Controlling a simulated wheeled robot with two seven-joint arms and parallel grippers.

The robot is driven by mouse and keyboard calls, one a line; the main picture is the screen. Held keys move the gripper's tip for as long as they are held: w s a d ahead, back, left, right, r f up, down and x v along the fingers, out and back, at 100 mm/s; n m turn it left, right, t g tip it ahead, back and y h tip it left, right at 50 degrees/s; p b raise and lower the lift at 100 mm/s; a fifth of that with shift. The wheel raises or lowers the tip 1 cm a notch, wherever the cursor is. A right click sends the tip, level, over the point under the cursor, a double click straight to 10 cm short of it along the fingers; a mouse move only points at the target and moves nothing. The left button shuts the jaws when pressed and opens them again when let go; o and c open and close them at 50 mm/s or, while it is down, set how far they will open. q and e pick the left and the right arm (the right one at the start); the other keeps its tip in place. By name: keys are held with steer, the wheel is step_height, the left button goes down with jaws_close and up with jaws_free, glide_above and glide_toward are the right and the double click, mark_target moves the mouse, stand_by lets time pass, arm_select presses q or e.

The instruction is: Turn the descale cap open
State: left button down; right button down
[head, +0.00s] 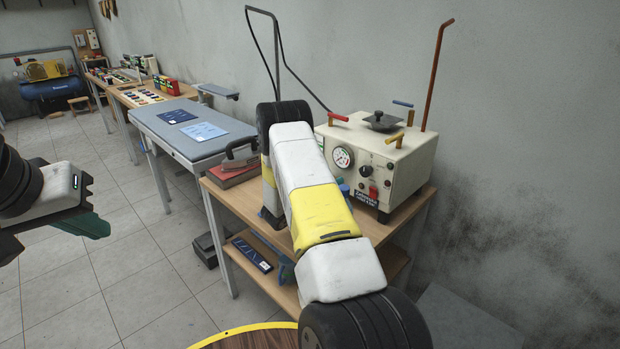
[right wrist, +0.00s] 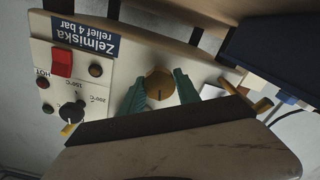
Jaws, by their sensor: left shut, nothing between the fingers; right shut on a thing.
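The cream steam machine (head: 405,165) stands on the wooden trolley in the head view, with a gauge and a black knob on its front. In the right wrist view a round brass cap (right wrist: 158,82), which I take to be the descale cap, sits on the machine's front face. My right gripper (right wrist: 160,91) has its green fingers on either side of the cap and is shut on it. My right arm hides this spot in the head view. My left gripper (head: 92,212) is shut and empty at the left edge of the head view, away from the machine.
The black dial (right wrist: 72,110) and red switch (right wrist: 62,63) sit beside the cap on the panel. The machine's top has a dark lid (head: 380,121) and coloured handles. A grey ironing table (head: 185,140) stands to the left, with clear floor in front.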

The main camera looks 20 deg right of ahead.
steer(key=n, duration=0.4)
steer(key=shift+n, duration=0.3)
steer(key=n, duration=0.4)
steer(key=shift+n, duration=0.3)
steer(key=n, duration=0.4)
steer(key=shift+a+f+n, duration=0.1)
steer(key=shift+n, duration=0.2)
steer(key=n, duration=1.1)
steer(key=shift+n, duration=0.4)
steer(key=n, duration=0.3)
steer(key=shift+n, duration=2)
steer(key=shift+f, duration=0.1)
